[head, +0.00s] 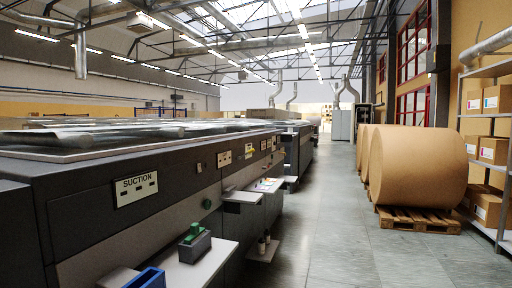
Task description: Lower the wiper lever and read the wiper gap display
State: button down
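A long dark grey machine (100,213) runs down the left side, away from me. A white plate marked SUCTION (136,190) with small dark slots is on its near side. Smaller pale panels (224,158) sit farther along that side, too small to read. A small yellow part (252,149) shows near them; I cannot tell if it is a lever. No wiper lever or wiper gap display can be made out for certain. My gripper is not in view.
A near shelf (222,252) juts from the machine, holding a grey block with a green top (194,240) and a blue bin (147,279). Brown paper rolls (420,165) on a pallet (418,220) and a box rack (501,218) stand right. The grey aisle floor (335,235) is clear.

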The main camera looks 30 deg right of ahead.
aim_at(251, 151)
jog(key=i+l+z, duration=0.1)
jog(key=i+l, duration=0.2)
jog(key=i, duration=0.2)
jog(key=i+l+z, duration=0.1)
jog(key=i+l, duration=0.2)
jog(key=i, duration=0.2)
jog(key=i+l, duration=0.2)
jog(key=i, duration=0.35)
jog(key=i+l+z, duration=0.15)
jog(key=i, duration=0.35)
jog(key=i+l+z, duration=0.1)
jog(key=i+l, duration=0.15)
jog(key=i, duration=0.3)
